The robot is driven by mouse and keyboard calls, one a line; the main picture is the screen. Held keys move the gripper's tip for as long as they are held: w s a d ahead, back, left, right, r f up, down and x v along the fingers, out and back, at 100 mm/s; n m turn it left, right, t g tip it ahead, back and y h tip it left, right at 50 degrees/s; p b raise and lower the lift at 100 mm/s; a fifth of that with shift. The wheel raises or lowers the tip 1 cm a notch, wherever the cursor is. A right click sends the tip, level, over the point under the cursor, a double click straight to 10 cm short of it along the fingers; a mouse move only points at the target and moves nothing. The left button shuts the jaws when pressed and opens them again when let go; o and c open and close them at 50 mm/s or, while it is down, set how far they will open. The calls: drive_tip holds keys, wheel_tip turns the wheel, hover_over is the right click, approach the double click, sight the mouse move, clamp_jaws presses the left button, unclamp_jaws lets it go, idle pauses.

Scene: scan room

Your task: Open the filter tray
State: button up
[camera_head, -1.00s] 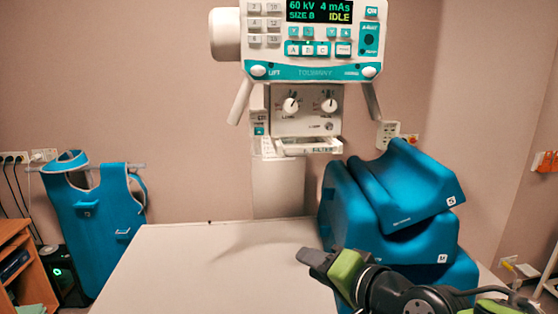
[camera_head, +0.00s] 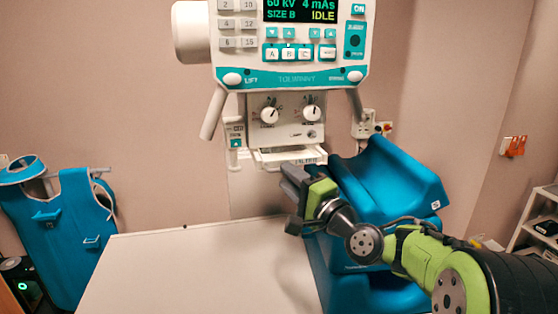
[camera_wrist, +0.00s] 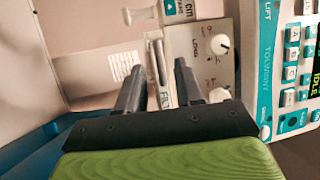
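The filter tray (camera_head: 289,157) is a pale, flat tray with a handle-like front edge, at the bottom of the collimator box (camera_head: 285,120) under the X-ray head. It shows in the wrist view (camera_wrist: 161,76) as a narrow strip with partly hidden lettering. My gripper (camera_head: 289,174) is just below the tray in the head view, its grey fingers pointing up toward it. In the wrist view, the fingers (camera_wrist: 158,80) are apart, with the tray strip between them in the picture. I see no clear contact; the depth between fingertips and tray cannot be told.
The X-ray control panel (camera_head: 290,45) hangs above, with slanted handles (camera_head: 213,114) on both sides. Blue foam wedges (camera_head: 398,180) are stacked behind my arm. The white tabletop (camera_head: 180,265) is clear. A blue apron (camera_head: 68,230) hangs at left.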

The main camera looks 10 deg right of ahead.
drive_tip(key=p+x, duration=0.1)
drive_tip(key=x, duration=0.3)
drive_tip(key=shift+w, duration=0.2)
drive_tip(key=shift+s, duration=0.15)
drive_tip(key=shift+c, duration=0.9)
drive_tip(key=shift+r, duration=0.15)
clamp_jaws()
